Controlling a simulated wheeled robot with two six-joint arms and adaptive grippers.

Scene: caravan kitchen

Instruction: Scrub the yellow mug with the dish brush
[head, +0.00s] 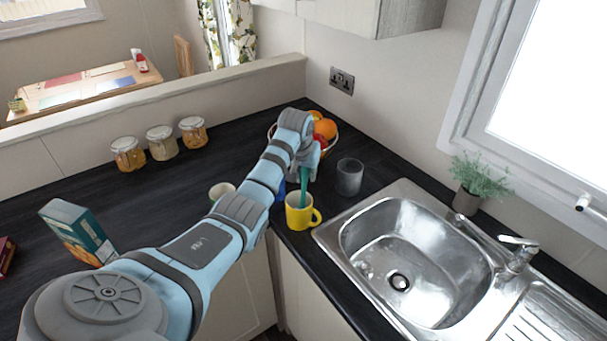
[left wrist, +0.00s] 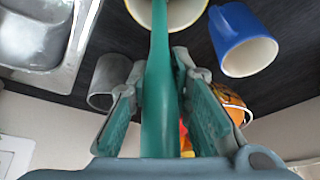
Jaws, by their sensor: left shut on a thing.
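The yellow mug (head: 298,217) stands upright on the dark counter by the sink's left corner, its handle to the right. My left gripper (head: 305,165) is above it, shut on the green handle of the dish brush (head: 304,189). The brush points down, and its lower end is inside the mug's mouth. In the left wrist view the brush handle (left wrist: 160,95) runs between the fingers to the mug (left wrist: 142,14) at the top edge. The brush head is hidden, so I cannot tell whether it touches the mug's inside. My right gripper is not in view.
A blue mug (left wrist: 242,42) stands close by, mostly behind my arm in the head view. A grey cup (head: 349,177), a fruit bowl (head: 331,150) and a pale cup (head: 220,190) are near. The steel sink (head: 415,250) is right. Jars (head: 161,142) and a box (head: 78,232) stand left.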

